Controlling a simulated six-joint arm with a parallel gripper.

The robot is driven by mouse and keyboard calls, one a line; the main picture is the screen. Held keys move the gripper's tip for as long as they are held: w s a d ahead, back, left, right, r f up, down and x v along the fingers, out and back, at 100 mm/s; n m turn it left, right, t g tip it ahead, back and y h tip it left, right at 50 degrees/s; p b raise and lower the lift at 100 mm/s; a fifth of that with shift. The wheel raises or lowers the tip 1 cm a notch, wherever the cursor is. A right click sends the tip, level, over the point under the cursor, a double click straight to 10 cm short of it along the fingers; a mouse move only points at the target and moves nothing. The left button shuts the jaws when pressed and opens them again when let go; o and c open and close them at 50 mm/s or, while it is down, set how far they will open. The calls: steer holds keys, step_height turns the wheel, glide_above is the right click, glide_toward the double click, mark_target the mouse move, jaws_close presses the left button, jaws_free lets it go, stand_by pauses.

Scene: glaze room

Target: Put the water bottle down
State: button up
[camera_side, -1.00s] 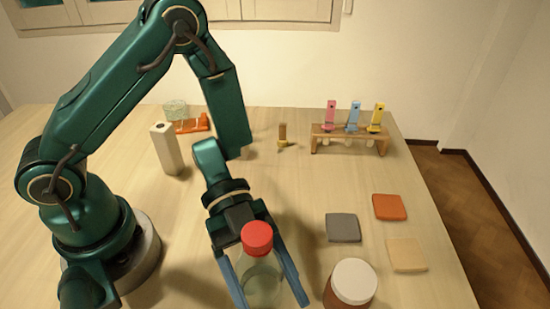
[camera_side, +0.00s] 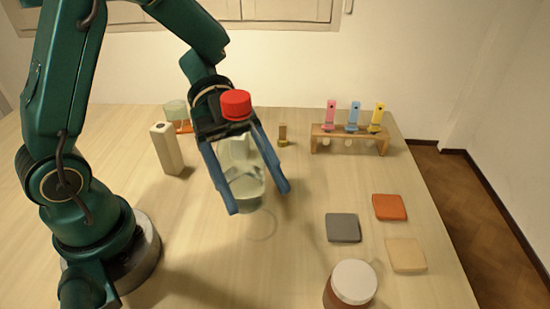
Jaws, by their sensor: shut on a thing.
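The water bottle (camera_side: 240,187) is clear with a red cap (camera_side: 236,104). It is held above the left-middle of the table, roughly upright with a slight tilt. My gripper (camera_side: 259,199) has its two blue fingers on either side of the bottle's body and is shut on it. A faint ring shows on the table just below the bottle. The bottle's base appears clear of the table surface (camera_side: 190,245).
A jar with a white lid (camera_side: 353,282) stands at the front. Grey (camera_side: 343,228), orange (camera_side: 390,207) and beige (camera_side: 406,255) tiles lie at right. A wooden rack (camera_side: 350,139) with colored items, a pale block (camera_side: 167,148) and a greenish cup (camera_side: 176,112) stand farther back.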

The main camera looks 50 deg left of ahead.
steer(key=shift+w+a+r, duration=0.15)
steer(key=shift+w+a, duration=0.1)
steer(key=shift+a, duration=0.05)
steer(key=w+a+n+t+y, duration=0.3)
steer(key=w+a+n+t, duration=0.95)
steer(key=a, duration=0.45)
steer(key=shift+m, duration=0.35)
steer(key=shift+w+d+f, duration=0.7)
steer(key=shift+d+f, duration=1.05)
steer(key=shift+d, duration=0.05)
steer(key=shift+w+d+f, duration=0.65)
steer(key=shift+d+f, duration=1.05)
steer(key=shift+d, duration=0.15)
steer(key=shift+w+d+f, duration=0.7)
steer(key=shift+d+f, duration=1.05)
steer(key=shift+d, duration=0.05)
steer(key=shift+y, duration=0.3)
steer(key=shift+f, duration=0.15)
steer(key=o, duration=1.6)
steer(key=shift+c, duration=0.2)
